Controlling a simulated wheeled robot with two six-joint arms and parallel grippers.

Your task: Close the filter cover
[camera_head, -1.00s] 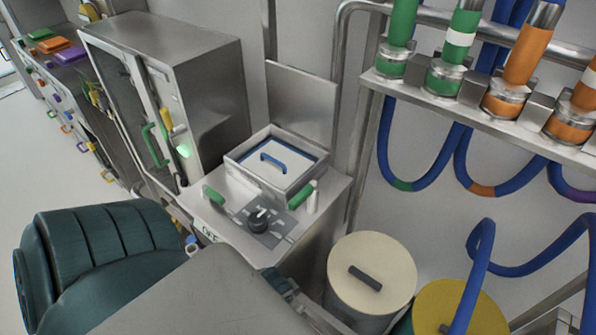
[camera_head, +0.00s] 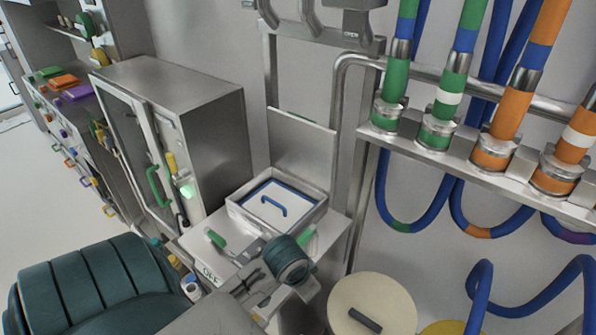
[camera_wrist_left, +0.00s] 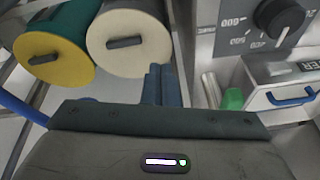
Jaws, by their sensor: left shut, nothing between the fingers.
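The filter cover (camera_head: 303,145) is a flat grey metal panel standing raised behind the filter box (camera_head: 240,213), against the wall side. The box is open at the top, and a white filter (camera_head: 262,207) with a blue handle lies inside it. In the left wrist view the box's edge (camera_wrist_left: 265,98) and the blue handle (camera_wrist_left: 291,101) show at the right. My left gripper (camera_wrist_left: 162,85) is shut and empty, close to the unit in front of the box, apart from the cover. Its fingertips are hard to make out in the head view. My right gripper is not in view.
White (camera_head: 372,300) and yellow (camera_wrist_left: 55,52) drums stand to the right. A steel cabinet (camera_head: 205,110) stands left. Pipes and blue hoses (camera_head: 400,225) fill the right.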

